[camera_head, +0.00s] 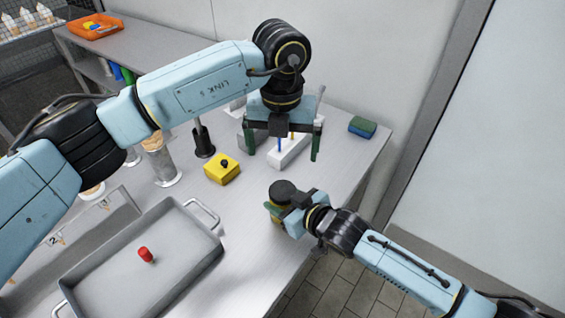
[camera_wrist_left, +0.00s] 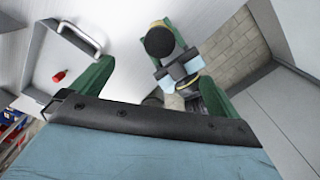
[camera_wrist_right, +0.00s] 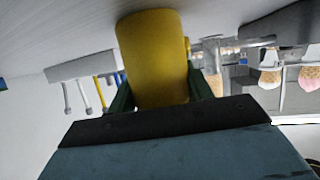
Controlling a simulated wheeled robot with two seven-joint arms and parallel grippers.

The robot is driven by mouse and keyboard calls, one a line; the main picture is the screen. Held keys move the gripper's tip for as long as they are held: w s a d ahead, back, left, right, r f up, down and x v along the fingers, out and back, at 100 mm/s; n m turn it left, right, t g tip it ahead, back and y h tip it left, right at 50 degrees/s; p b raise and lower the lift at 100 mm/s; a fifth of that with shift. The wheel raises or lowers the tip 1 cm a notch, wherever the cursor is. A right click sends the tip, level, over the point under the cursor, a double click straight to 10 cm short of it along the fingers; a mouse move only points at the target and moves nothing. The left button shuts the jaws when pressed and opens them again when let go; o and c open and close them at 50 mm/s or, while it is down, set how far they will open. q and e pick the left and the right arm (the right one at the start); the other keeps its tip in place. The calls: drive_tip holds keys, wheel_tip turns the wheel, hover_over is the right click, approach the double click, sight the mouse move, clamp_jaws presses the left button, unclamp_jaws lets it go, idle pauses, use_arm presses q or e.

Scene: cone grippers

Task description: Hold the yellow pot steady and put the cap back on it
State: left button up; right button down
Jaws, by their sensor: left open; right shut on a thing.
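The yellow pot (camera_wrist_right: 155,60) is between my right gripper's fingers in the right wrist view. In the head view my right gripper (camera_head: 285,206) is shut on it near the table's right edge. A round dark top (camera_head: 283,191) covers the pot's upper end and looks like the cap. It also shows in the left wrist view (camera_wrist_left: 160,42); I cannot tell how firmly it sits. My left gripper (camera_head: 283,147) is open and empty, above and behind the pot in the head view. Its green fingers stand wide apart.
A grey tray (camera_head: 190,270) with a red piece (camera_head: 146,254) lies front left. A yellow block with a black knob (camera_head: 222,170) and a white holder with coloured sticks (camera_head: 290,152) are on the table. A blue-green block (camera_head: 362,127) lies near the back right corner.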

use_arm(q)
drive_tip(key=shift+r, duration=2.3)
use_arm(e)
drive_tip(key=shift+f, duration=0.1)
drive_tip(key=c, duration=0.5)
unclamp_jaws()
drive_tip(key=shift+d, duration=0.1)
use_arm(q)
wheel_tip(320, 180, up, 2)
drive_tip(key=shift+r+p, duration=0.1)
drive_tip(key=shift+p, duration=1)
use_arm(e)
drive_tip(key=v, duration=1.3)
drive_tip(key=shift+r, duration=0.3)
